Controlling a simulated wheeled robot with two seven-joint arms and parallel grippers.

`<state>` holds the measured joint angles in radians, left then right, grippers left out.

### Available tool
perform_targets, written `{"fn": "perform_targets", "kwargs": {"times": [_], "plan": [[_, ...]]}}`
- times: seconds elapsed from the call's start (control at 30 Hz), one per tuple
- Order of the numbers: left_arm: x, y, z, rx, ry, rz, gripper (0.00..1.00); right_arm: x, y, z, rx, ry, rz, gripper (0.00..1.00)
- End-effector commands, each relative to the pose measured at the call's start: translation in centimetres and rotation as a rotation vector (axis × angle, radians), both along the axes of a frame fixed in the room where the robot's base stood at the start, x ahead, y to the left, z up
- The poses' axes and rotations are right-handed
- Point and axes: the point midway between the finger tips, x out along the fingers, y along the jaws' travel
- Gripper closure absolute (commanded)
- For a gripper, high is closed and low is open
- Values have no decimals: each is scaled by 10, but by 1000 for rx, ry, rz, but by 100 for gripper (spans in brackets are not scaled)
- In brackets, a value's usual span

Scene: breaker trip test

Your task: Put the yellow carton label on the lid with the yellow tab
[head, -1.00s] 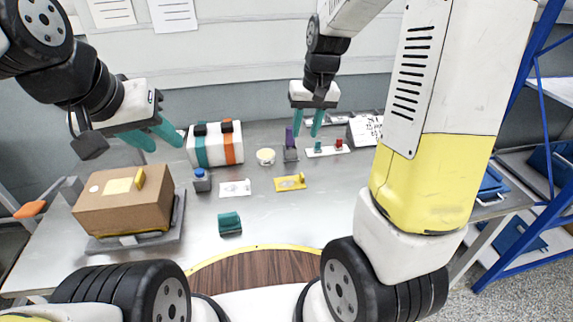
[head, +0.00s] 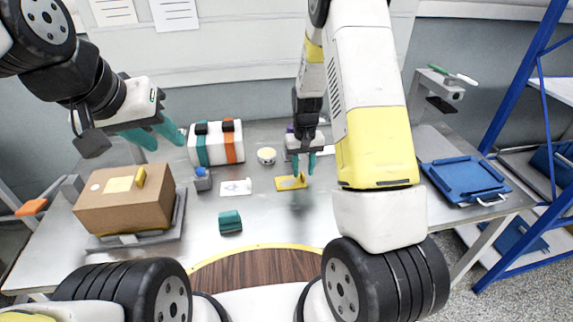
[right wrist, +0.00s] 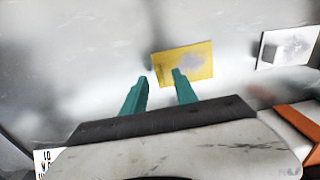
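The yellow carton label (head: 287,183), a flat card with a grey patch, lies on the table right of centre. It also shows in the right wrist view (right wrist: 198,62). My right gripper (head: 301,169) is open and empty just above the label's right part. In the right wrist view its teal fingers (right wrist: 160,80) are apart, one tip overlapping the label; contact cannot be told. The brown carton (head: 125,212) stands at the left; its lid (head: 98,200) bears an upright yellow tab (head: 140,177) and a pale yellow patch (head: 117,184). My left gripper (head: 155,134) is open and empty above and right of the carton.
A striped box (head: 217,146) and a round tub (head: 266,156) stand behind. A blue tray (head: 463,180) is at the right.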

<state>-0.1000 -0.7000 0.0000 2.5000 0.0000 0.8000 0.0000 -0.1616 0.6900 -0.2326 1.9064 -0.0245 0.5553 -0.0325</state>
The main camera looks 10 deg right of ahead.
Motion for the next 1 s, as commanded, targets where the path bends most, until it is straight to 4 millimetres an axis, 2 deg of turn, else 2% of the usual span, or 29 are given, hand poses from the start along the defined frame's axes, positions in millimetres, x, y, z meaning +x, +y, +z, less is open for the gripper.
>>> {"fn": "perform_targets", "kwargs": {"times": [0.1,0.33,0.37,0.5,0.53,1.0], "plan": [[0,0,0,0,0,0,64,0,0,-10,1,0,-1,65],[0,0,0,0,0,0,64,0,0,-12,1,-1,0,65],[0,0,0,0,0,0,64,0,0,-12,1,-1,0,69],[0,0,0,0,0,0,64,0,0,-11,1,-1,0,97],[0,0,0,0,0,0,64,0,0,-11,1,-1,0,100],[0,0,0,0,0,0,64,0,0,-8,1,-2,0,100]]}}
